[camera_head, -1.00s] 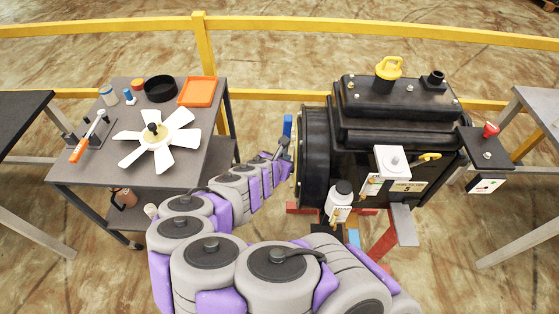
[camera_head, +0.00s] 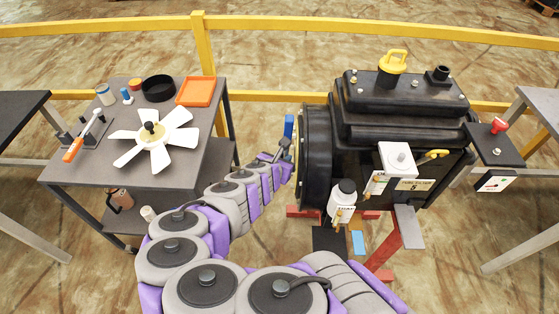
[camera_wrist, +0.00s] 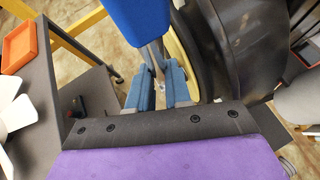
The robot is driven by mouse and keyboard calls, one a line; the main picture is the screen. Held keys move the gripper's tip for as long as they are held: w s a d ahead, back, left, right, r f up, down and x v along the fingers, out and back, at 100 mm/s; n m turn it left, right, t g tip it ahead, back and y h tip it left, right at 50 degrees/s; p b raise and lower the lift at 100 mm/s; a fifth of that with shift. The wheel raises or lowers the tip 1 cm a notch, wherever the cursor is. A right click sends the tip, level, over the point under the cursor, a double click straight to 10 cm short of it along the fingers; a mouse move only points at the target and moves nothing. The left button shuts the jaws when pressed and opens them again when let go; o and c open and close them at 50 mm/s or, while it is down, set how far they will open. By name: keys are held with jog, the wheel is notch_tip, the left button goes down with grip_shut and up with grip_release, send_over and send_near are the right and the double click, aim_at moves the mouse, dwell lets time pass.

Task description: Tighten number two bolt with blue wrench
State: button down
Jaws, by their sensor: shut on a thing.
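The blue wrench shows its blue handle (camera_wrist: 138,18) at the top of the wrist view, with a metal shaft (camera_wrist: 156,55) running down between my fingers. My gripper (camera_wrist: 160,92) is shut on the wrench. In the head view, the upright blue handle (camera_head: 289,126) and my gripper (camera_head: 282,152) are beside the left face of the black engine (camera_head: 400,120). A yellow ring (camera_wrist: 183,48) on that face is close to the fingers. The number two bolt cannot be made out, and the wrench's working end is unclear.
A grey cart (camera_head: 92,172) at left holds a white fan (camera_head: 155,140), an orange tray (camera_head: 195,91), cups and an orange-handled tool (camera_head: 73,150). Yellow rails (camera_head: 280,24) run behind.

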jog(key=shift+d+r+p, duration=0.15)
jog(key=shift+d+p, duration=0.25)
jog(key=shift+p, duration=0.05)
jog(key=shift+w+a+r+g+p, duration=0.1)
jog(key=shift+w+g+p, duration=0.45)
jog(key=shift+p, duration=2.15)
jog(key=shift+w+g+p, duration=0.1)
jog(key=shift+g+p, duration=0.35)
jog(key=shift+p, duration=1)
jog(key=shift+w+n+g+p, duration=0.3)
jog(key=shift+p, duration=0.95)
jog(key=shift+w+g+p, duration=0.15)
jog(key=shift+g+p, duration=0.25)
jog(key=shift+p, duration=0.7)
jog(key=shift+w+a+g+p, duration=0.15)
jog(key=shift+w+g+p, duration=0.45)
jog(key=shift+p, duration=1.95)
jog(key=shift+p, duration=0.75)
jog(key=shift+w+r+g+p, duration=0.1)
jog(key=shift+w+g+p, duration=0.25)
jog(key=shift+p, duration=0.45)
jog(key=shift+w+f+n+g+y+p, duration=0.35)
jog(key=shift+g+p, duration=0.4)
jog(key=shift+p, duration=2)
